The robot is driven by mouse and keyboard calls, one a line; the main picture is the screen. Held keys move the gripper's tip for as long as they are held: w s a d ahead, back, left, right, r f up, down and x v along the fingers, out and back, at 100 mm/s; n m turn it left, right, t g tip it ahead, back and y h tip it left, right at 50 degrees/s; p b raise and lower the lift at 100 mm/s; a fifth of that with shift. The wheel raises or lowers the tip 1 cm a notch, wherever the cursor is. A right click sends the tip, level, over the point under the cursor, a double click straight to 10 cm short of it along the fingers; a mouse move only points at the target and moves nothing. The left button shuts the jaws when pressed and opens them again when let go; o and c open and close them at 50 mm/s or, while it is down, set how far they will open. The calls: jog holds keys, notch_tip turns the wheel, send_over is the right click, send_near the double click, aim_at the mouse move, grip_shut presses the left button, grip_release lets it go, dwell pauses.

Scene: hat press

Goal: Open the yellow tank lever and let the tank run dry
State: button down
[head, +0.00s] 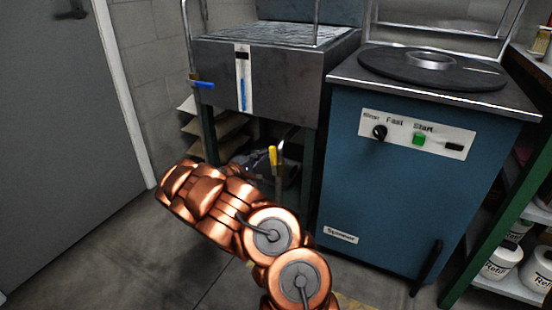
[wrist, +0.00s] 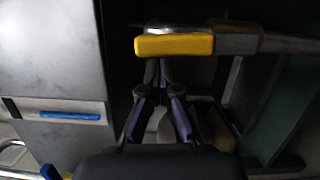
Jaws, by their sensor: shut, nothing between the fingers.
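The yellow tank lever (head: 273,156) hangs below the grey metal tank (head: 285,85) in the head view, pointing down. In the wrist view the yellow lever (wrist: 174,45) lies across the top of the picture on a grey shank. My gripper (wrist: 159,72) is shut and empty, with its fingertips close to the yellow lever's edge. I cannot tell whether they touch it. In the head view my copper arm reaches toward the space under the tank, and its fingers are hard to make out. A gauge strip (head: 243,80) on the tank front shows a blue column.
A tap with a blue handle (head: 202,85) sits at the tank's left corner. A blue machine (head: 410,190) with a knob and green button stands close on the right. Shelves with white tubs (head: 502,261) are at far right. A grey door (head: 55,130) and open floor lie left.

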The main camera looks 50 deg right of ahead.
jog(key=shift+s+d, duration=0.2)
jog(key=shift+s, duration=0.05)
jog(key=shift+s+d, duration=0.15)
dwell(0.3)
jog(key=w+a+p, duration=0.3)
jog(key=w+a, duration=0.1)
jog(key=a, duration=0.7)
jog(key=shift+w, duration=0.25)
dwell(0.3)
